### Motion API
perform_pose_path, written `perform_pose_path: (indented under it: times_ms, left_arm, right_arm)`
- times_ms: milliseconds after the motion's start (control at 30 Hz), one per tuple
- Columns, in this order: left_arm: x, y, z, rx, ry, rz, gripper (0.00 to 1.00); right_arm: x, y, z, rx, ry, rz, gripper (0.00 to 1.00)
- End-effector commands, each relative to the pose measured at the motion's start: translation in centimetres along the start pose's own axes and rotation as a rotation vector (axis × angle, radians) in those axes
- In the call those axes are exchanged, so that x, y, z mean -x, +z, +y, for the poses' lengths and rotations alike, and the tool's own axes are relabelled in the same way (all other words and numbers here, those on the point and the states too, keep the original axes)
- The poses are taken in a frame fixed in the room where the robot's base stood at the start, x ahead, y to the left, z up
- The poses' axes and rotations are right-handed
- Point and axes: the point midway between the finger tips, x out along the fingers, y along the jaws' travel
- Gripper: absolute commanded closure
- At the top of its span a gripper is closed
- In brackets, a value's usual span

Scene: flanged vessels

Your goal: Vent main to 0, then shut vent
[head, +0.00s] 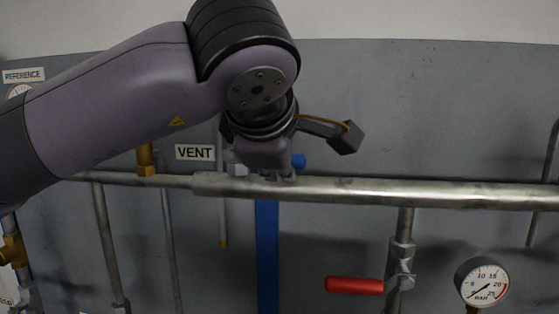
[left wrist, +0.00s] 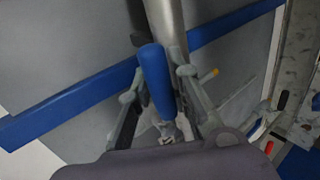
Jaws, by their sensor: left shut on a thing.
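The VENT label (head: 195,152) is on the grey wall, just left of my left gripper (head: 282,172). In the left wrist view, the blue vent handle (left wrist: 155,78) lies between the two fingers of my left gripper (left wrist: 158,90), which is shut on it. In the head view, only the blue end of the handle (head: 298,161) shows past the gripper, and my arm hides most of the valve. A round bar gauge (head: 485,282) is at lower right; its needle appears to point to the lower left, near the low end. My right gripper is out of view.
A thick horizontal pipe (head: 400,192) runs across the wall just below the gripper. A red valve handle (head: 354,286) sticks out left of a vertical pipe below it. A blue upright strip (head: 267,250) is behind. A REFERENCE label (head: 23,75) is at upper left, above a partly hidden gauge.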

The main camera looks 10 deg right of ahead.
Motion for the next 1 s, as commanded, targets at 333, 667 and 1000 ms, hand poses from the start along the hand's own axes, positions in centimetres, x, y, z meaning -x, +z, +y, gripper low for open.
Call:
perform_pose_path:
  times_ms: [333,667,1000]
  left_arm:
    - [-0.1,0.0,-0.1,-0.002,-0.003,0.001,0.61]
    - [0.3,0.0,0.0,0.000,-0.001,0.001,0.61]
    - [6.3,0.0,0.0,-0.001,0.002,0.000,0.61]
  right_arm:
    - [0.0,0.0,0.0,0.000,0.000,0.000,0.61]
    - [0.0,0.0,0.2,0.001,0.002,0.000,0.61]
    - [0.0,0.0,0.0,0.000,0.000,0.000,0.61]
